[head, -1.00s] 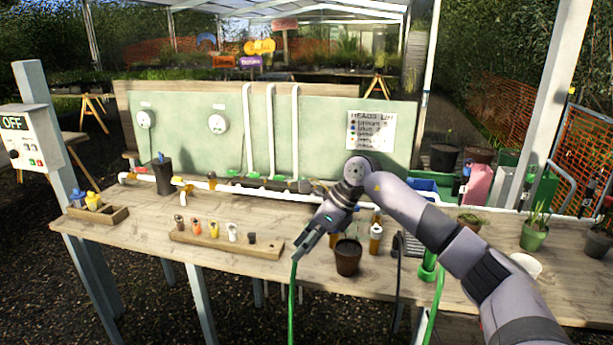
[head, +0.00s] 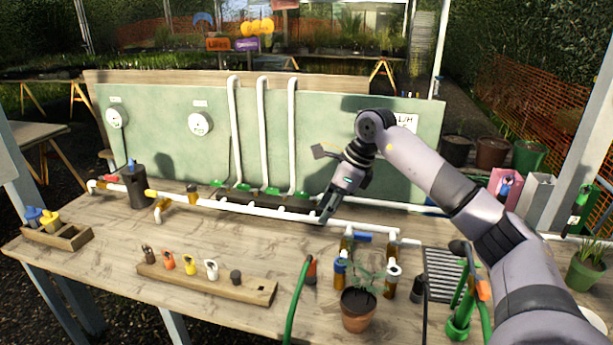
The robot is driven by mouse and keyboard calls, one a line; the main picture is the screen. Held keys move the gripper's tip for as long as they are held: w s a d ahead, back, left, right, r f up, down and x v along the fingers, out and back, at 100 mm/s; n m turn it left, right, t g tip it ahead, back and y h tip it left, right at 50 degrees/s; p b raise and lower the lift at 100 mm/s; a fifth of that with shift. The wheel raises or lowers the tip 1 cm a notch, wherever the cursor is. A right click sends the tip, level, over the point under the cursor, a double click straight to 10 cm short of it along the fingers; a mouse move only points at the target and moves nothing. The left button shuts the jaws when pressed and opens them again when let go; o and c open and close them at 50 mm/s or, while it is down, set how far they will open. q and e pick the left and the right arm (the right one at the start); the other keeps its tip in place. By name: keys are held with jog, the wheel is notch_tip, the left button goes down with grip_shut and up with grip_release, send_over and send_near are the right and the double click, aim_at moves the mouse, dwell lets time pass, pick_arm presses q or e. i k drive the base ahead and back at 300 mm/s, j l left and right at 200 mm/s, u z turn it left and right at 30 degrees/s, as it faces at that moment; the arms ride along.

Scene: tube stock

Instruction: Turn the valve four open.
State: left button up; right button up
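A row of green valve handles (head: 245,187) sits at the feet of the white upright pipes, along the foot of the green panel. The rightmost green handle I can make out (head: 300,194) is just left of my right gripper. No number is readable on them, so I cannot tell which is valve four. My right gripper (head: 322,218) points down at the long white pipe, its tips close to or over it; contact is unclear. Its fingers look close together, but their gap cannot be judged. My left gripper is not in view.
The white pipe (head: 250,209) runs along the bench, with a yellow handle (head: 151,194) at left and a blue handle (head: 357,237) at right. A wooden rack (head: 215,286), a potted plant (head: 358,312) and a green hose (head: 295,305) occupy the front.

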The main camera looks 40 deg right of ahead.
aim_at(300, 194)
jog(key=i+l, duration=0.85)
jog(key=l, duration=0.1)
